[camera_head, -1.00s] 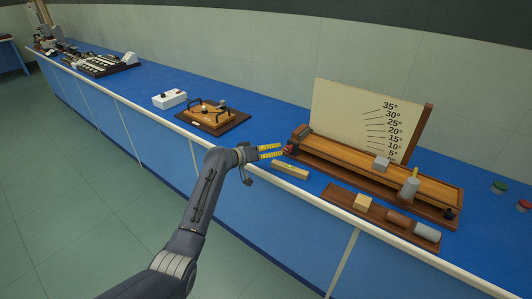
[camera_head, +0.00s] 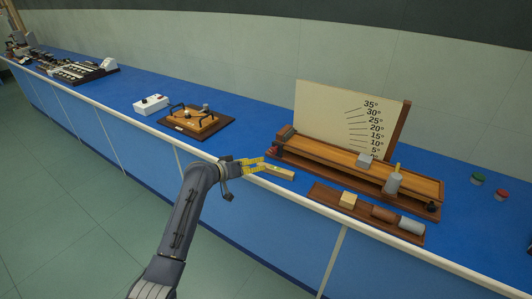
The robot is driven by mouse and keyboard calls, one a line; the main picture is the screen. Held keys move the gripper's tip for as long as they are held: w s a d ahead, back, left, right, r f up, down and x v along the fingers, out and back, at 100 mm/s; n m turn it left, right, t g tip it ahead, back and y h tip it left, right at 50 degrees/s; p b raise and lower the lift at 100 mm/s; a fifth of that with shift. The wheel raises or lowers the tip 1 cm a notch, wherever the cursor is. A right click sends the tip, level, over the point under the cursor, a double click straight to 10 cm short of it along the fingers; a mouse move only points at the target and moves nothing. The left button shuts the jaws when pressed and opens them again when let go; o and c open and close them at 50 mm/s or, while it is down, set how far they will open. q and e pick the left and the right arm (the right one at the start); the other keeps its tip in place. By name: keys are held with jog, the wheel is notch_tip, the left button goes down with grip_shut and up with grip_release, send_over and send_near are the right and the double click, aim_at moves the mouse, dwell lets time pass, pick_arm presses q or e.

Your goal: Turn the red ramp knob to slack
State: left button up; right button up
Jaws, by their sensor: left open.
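The ramp (camera_head: 330,165) is a long wooden board on a dark base, with an upright angle scale (camera_head: 335,115) behind it. The red knob (camera_head: 274,151) is a small, dark-red spot at the ramp's left end; its setting is too small to read. My left gripper (camera_head: 263,163) has yellow fingers, spread and empty, pointing right. In the picture its fingertips are just left of and below the knob, with a small gap. My right gripper is out of view.
A pale wooden bar (camera_head: 280,173) lies just right of the left fingers. A tray (camera_head: 322,193) of blocks and cylinders is in front of the ramp. Green (camera_head: 478,178) and red (camera_head: 501,194) buttons are at right. A wooden apparatus (camera_head: 197,123) and white box (camera_head: 151,104) stand left.

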aim_at(272, 151)
pick_arm(q)
notch_tip(272, 151, up, 4)
jog(key=s+a+m+t+y, duration=0.1)
jog(key=s+m+t+y, duration=0.15)
jog(key=m, duration=0.55)
jog(key=shift+g, duration=0.35)
jog(key=x, duration=1.6)
jog(key=shift+w+d+f, duration=0.2)
jog(key=shift+w+d, duration=0.05)
jog(key=shift+d, duration=0.05)
jog(key=shift+c, duration=0.4)
grip_shut()
